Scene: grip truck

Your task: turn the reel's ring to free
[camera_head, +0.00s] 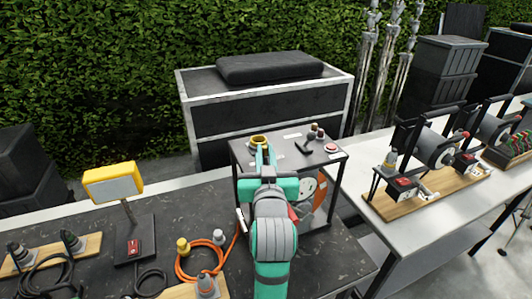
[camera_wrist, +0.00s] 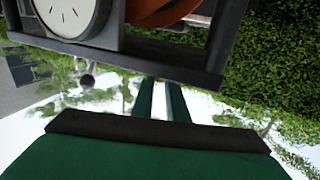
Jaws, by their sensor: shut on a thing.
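The reel stands in a dark frame (camera_head: 335,156) with a flat top. A yellow ring (camera_head: 259,141) sits on the top's left part. My gripper (camera_head: 262,154) reaches over the near edge to this ring and is shut on it; my arm hides the near side of the contact. Part of the orange drum (camera_head: 321,192) and a pale dial (camera_head: 308,186) show inside the frame. In the wrist view the frame's dark bar (camera_wrist: 130,55) hides my fingertips, with the dial (camera_wrist: 65,15) and orange drum (camera_wrist: 160,10) beyond. I cannot read the ring's setting.
A yellow lamp (camera_head: 113,183) and an orange cable (camera_head: 205,242) are on the bench to the left. More reels (camera_head: 434,147) stand on the right table.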

